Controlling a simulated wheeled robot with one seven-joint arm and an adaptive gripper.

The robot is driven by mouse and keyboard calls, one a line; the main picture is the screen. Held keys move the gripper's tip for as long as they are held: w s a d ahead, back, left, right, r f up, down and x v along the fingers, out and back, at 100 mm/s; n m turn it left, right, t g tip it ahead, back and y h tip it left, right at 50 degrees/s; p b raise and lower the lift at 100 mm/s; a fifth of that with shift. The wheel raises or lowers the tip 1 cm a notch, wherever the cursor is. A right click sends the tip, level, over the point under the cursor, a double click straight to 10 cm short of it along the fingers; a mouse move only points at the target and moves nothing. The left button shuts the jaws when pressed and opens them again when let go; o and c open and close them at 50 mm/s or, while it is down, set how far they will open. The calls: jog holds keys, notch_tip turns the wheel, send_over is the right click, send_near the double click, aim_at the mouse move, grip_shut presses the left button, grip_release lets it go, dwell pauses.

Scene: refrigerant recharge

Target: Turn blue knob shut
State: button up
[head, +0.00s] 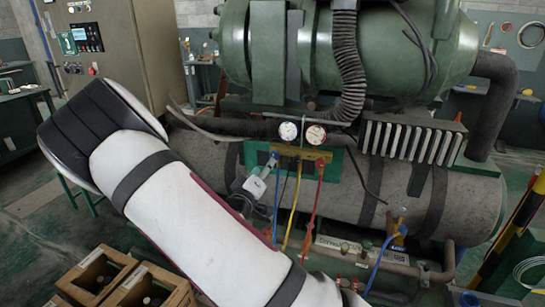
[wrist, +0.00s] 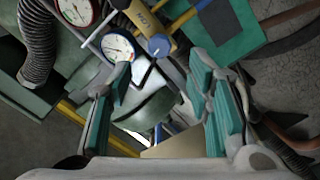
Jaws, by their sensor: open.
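The blue knob (head: 274,158) sits at the left end of the yellow gauge manifold (head: 300,152). In the wrist view, the blue knob (wrist: 159,45) appears round, just past the fingertips and between their lines. My gripper (head: 266,171) is close to the knob in the head view, coming from the lower left. In the wrist view, my gripper (wrist: 160,70) is open, with teal pads apart and nothing held between them. I cannot tell whether a fingertip touches the knob.
Two dial gauges (head: 302,132) sit above the manifold, and a red knob (head: 320,163) is at its right. Blue, yellow and red hoses (head: 293,210) hang below. A green tank (head: 390,45) and corrugated hose (head: 348,65) are above. Wooden crates (head: 125,280) stand lower left.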

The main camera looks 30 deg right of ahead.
aim_at(274, 157)
jog(key=x, duration=0.9)
jog(key=shift+w+d, duration=0.15)
jog(key=shift+d, duration=0.15)
grip_shut()
